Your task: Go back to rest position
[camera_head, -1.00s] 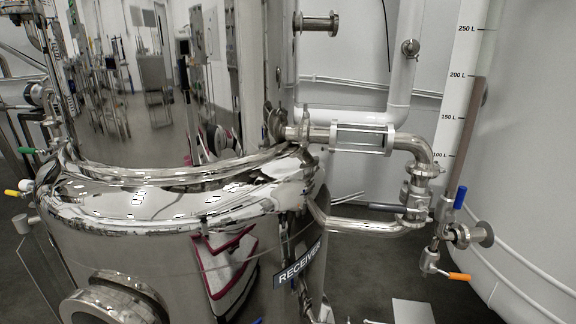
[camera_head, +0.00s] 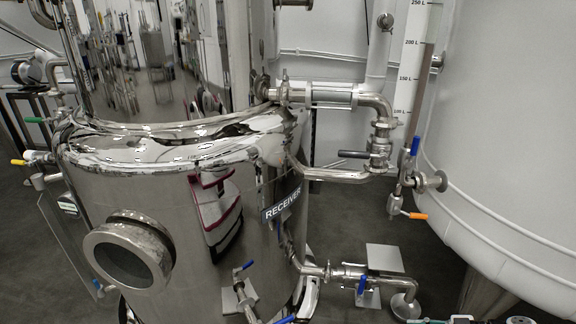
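My gripper is not in view. The polished steel receiver tank (camera_head: 130,195) fills the left and centre, with a dark "RECEIVER" label (camera_head: 283,203) on its side. A round sight port (camera_head: 130,255) faces forward on its lower left. A horizontal sight-glass pipe (camera_head: 332,95) runs from the tank's top to the right.
A large white tank (camera_head: 510,150) stands at right, beside a litre scale (camera_head: 412,70). Low pipework (camera_head: 345,272) crosses near the floor. Some grey floor (camera_head: 350,225) is bare between the tanks.

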